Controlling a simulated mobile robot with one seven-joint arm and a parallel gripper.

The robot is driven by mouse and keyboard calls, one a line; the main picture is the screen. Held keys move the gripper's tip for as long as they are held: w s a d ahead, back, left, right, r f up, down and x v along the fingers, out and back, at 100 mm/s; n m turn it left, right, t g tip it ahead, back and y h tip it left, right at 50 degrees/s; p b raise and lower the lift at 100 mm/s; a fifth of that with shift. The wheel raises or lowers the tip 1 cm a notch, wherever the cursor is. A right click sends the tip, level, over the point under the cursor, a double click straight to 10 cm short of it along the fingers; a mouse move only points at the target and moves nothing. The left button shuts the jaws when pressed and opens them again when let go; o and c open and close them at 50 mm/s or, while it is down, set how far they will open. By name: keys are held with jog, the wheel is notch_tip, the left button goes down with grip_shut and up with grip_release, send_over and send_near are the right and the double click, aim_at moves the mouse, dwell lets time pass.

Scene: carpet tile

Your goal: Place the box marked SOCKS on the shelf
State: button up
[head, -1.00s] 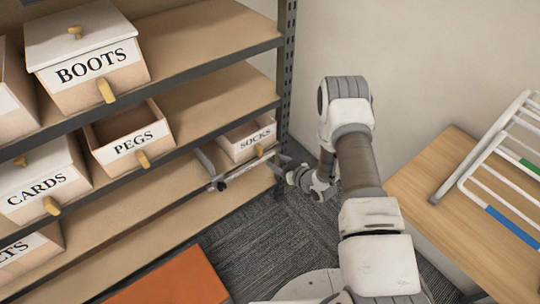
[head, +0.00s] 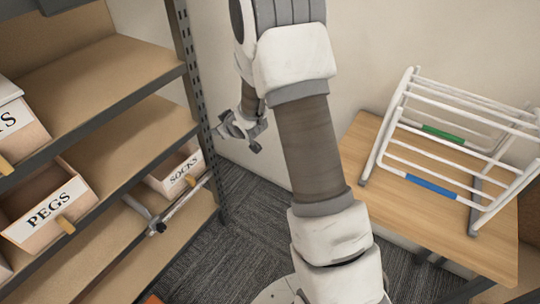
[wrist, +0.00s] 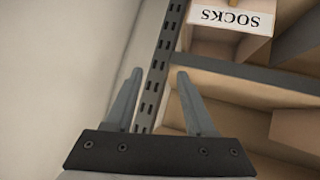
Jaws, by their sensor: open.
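The box marked SOCKS (head: 176,172) is an open wooden box with a white label, at the right end of a lower shelf (head: 112,262), close to the upright post. In the wrist view the SOCKS box (wrist: 230,22) shows upside down at the top, beyond the fingertips. My gripper (head: 246,130) is to the right of the post, apart from the box. Its two fingers in the wrist view (wrist: 160,76) are spread with nothing between them.
A grey bar tool (head: 180,210) lies across the front of the SOCKS box's shelf. The PEGS box (head: 48,207) stands one shelf up, at left. A wooden table (head: 350,165) with a white rack (head: 430,150) stands at right. Carpet lies between.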

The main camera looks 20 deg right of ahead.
jog(key=s+d+r+m+g+h, duration=0.2)
jog(key=s+d+r+m+h, duration=0.1)
jog(key=s+r, duration=1.3)
jog(key=s+a+r+m+g, duration=0.1)
jog(key=s+r, duration=0.1)
jog(key=s, duration=0.8)
jog(key=s+a+r+m+g+y, duration=0.1)
jog(key=s+r, duration=0.2)
jog(key=s, duration=0.7)
jog(key=shift+s+a+r+g, duration=0.2)
jog(key=shift+a+r+g, duration=0.15)
jog(key=shift+a+g, duration=0.05)
notch_tip(320, 180, up, 16)
jog(key=p, duration=1.6)
jog(key=shift+f, duration=0.1)
